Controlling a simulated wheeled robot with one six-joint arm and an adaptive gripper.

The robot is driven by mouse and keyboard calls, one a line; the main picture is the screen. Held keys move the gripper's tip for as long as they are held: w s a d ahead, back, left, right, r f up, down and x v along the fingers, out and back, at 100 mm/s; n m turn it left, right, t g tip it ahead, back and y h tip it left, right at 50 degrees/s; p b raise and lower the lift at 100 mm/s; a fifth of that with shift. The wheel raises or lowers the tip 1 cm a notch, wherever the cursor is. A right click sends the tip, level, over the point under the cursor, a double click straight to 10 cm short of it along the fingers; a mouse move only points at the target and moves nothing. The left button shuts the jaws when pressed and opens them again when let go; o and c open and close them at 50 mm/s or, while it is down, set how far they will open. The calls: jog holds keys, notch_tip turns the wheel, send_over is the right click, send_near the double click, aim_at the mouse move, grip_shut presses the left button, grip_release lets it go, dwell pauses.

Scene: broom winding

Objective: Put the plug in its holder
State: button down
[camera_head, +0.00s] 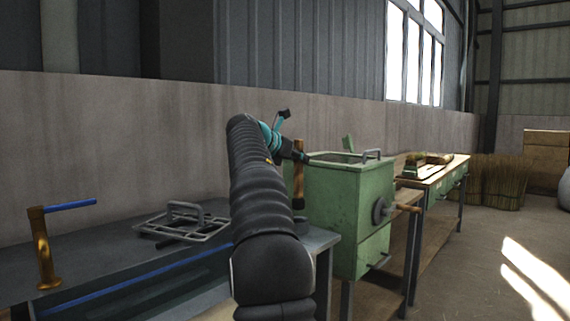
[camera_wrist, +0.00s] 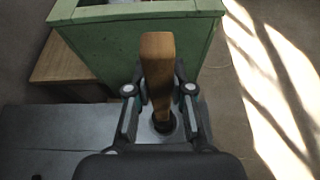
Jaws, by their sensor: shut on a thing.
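The plug (camera_head: 299,185) is a brown wooden handle with a dark lower end, upright at my gripper (camera_head: 299,157) in the head view. In the wrist view my gripper (camera_wrist: 159,92) is shut on the wooden plug (camera_wrist: 158,62), with one finger on each side. The dark lower end of the plug is over or at a grey metal surface (camera_wrist: 145,130); I cannot tell whether it touches. I cannot make out the holder for certain; it may be hidden under the plug.
A green metal box (camera_head: 345,215) with a crank stands right behind the plug. A wooden bench (camera_head: 440,172) stands farther right.

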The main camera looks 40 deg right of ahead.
aim_at(296, 179)
jog(key=shift+f+b, duration=0.35)
jog(key=shift+f, duration=3.1)
jog(key=c, duration=1.3)
grip_release()
jog(key=v, duration=1.1)
jog(key=shift+p, duration=0.35)
